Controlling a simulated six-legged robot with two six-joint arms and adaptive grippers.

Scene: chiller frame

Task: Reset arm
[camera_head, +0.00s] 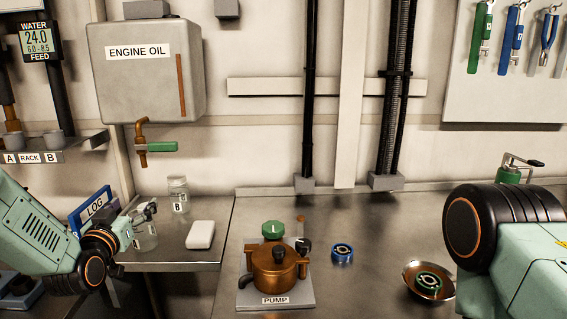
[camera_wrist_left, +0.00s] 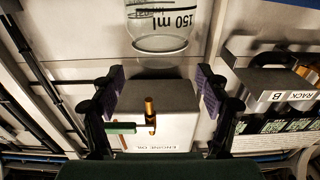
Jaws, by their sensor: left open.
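My left gripper (camera_head: 143,214) is at the left, over the edge of the left bench and beside the blue LOG board. In the left wrist view its two purple-padded fingers (camera_wrist_left: 162,78) stand wide apart with nothing clamped between them. A clear glass vessel (camera_head: 146,238) is just below the gripper in the head view. A clear vessel marked 150 ml (camera_wrist_left: 160,28) shows beyond the fingertips in the wrist view, apart from the pads. My right arm comes in from the right, with its gripper out of view.
Glass jar B (camera_head: 179,196) and a white block (camera_head: 201,234) are on the left bench. The copper pump (camera_head: 277,276), blue ring (camera_head: 342,252) and metal bowl (camera_head: 411,284) are on the main bench. The engine oil tank (camera_head: 145,80) and rack (camera_head: 60,150) are on the wall.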

